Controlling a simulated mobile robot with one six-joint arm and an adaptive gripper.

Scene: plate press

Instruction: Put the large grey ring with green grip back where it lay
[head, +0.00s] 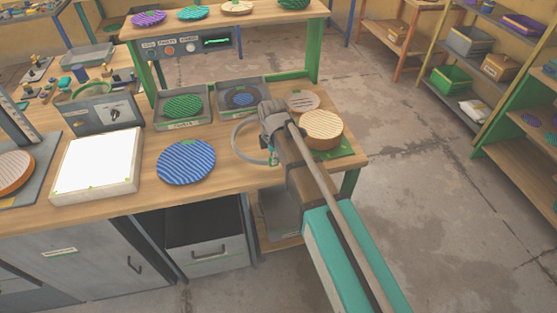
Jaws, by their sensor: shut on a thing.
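The large grey ring (236,145) is in the middle of the head view, over the bench just right of the blue striped disc. Its right part is hidden behind my arm. A bit of its green grip (273,158) shows beside my gripper (272,151). My gripper is shut on the ring at the grip; the fingers are small and partly hidden. I cannot tell whether the ring touches the bench top or hangs just above it.
The blue striped disc (186,162) lies close left of the ring. Behind are grey trays with a green disc (183,107) and a blue disc (242,98). A cream striped disc (322,125) stands right of my arm. A white plate (97,165) lies further left.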

